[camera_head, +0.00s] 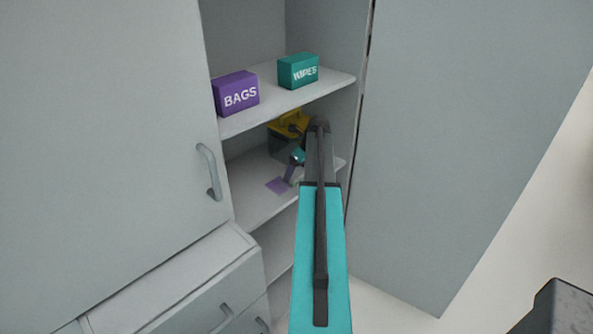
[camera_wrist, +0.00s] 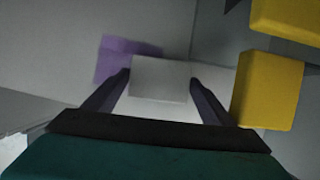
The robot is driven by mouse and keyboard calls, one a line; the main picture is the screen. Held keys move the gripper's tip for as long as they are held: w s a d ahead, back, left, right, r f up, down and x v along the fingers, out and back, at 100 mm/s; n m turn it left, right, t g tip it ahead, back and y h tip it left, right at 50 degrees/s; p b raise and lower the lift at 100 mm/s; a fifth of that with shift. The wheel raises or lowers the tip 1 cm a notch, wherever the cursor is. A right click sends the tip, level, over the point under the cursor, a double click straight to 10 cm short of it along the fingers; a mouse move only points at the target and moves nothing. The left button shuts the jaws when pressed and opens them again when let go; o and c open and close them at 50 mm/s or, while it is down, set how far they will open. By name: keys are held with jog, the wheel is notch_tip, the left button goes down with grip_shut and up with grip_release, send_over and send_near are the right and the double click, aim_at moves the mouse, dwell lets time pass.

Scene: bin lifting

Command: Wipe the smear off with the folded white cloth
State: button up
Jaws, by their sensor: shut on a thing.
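The smear is a flat purple patch (camera_head: 277,186) on the middle shelf of the open cabinet; it also shows in the wrist view (camera_wrist: 118,60). My gripper (camera_wrist: 160,88) is shut on the folded white cloth (camera_wrist: 160,76), which sits between its two dark fingers. In the wrist view the cloth lies just right of the smear and overlaps its lower right part, hiding some of it. I cannot tell whether the cloth touches the shelf. In the head view my arm hides most of the gripper, and I cannot make out the cloth.
A yellow-topped dark container (camera_head: 288,124) stands behind on the same shelf; its yellow part is close right of my gripper in the wrist view (camera_wrist: 268,90). The shelf above holds a purple BAGS box (camera_head: 237,93) and a teal WIPES box (camera_head: 298,71). A cabinet door (camera_head: 440,130) stands right.

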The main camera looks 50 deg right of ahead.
jog(key=shift+a+f, duration=0.1)
jog(key=shift+a, duration=0.1)
jog(key=shift+w+a+p, duration=0.15)
jog(key=shift+a+p, duration=0.1)
jog(key=shift+a, duration=0.65)
jog(key=shift+w+a+p, duration=0.1)
jog(key=shift+a+p, duration=0.1)
jog(key=shift+a, duration=0.7)
jog(key=shift+w+a+p, duration=0.2)
jog(key=shift+a+p, duration=0.25)
jog(key=shift+a, duration=1.45)
jog(key=shift+w+a+p, duration=0.2)
jog(key=shift+a+p, duration=0.1)
jog(key=shift+a, duration=1.75)
jog(key=shift+f, duration=0.1)
